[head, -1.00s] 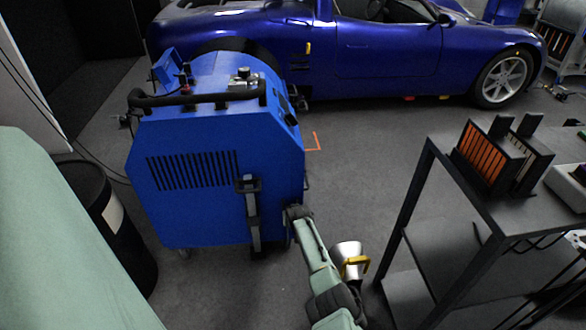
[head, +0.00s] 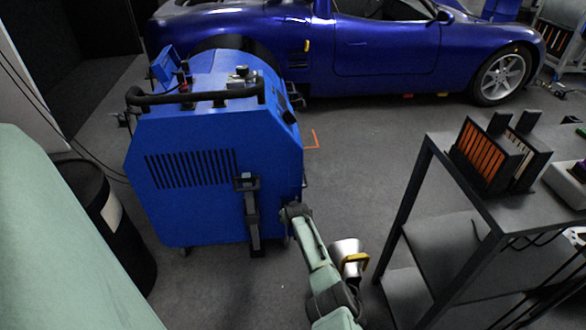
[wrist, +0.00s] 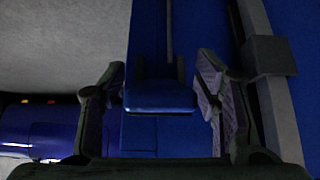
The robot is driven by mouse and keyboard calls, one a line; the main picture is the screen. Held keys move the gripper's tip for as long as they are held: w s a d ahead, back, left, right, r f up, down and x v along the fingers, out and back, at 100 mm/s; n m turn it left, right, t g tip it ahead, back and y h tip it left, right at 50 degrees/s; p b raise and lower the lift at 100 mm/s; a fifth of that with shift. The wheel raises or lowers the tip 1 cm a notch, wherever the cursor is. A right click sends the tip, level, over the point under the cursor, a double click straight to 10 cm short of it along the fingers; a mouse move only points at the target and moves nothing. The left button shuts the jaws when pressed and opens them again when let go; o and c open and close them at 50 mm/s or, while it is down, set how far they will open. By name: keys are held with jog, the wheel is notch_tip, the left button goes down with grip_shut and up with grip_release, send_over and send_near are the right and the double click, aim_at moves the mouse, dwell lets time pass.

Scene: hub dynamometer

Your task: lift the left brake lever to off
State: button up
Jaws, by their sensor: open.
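The blue dynamometer (head: 200,205) stands at left of centre in the head view. In the wrist view, a blue block-like end (wrist: 160,97) on a narrow upright part shows against the machine's blue face. It looks like the brake lever's handle, but I cannot be sure which lever it is. My gripper (wrist: 160,75) is open, with one finger on each side of this blue end. Gaps show on both sides, and the fingers do not visibly touch it. In the head view, my arm reaches the machine's lower right edge, and the fingertips and that lever are hidden.
A black upright bar with a bracket (head: 251,212) is on the machine's near face. A dark metal cart (head: 425,165) with binders stands at right. A black drum (head: 105,220) is at left. The blue car (head: 390,50) is behind.

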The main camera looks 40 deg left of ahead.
jog(key=v, duration=1.2)
jog(key=shift+w, duration=0.1)
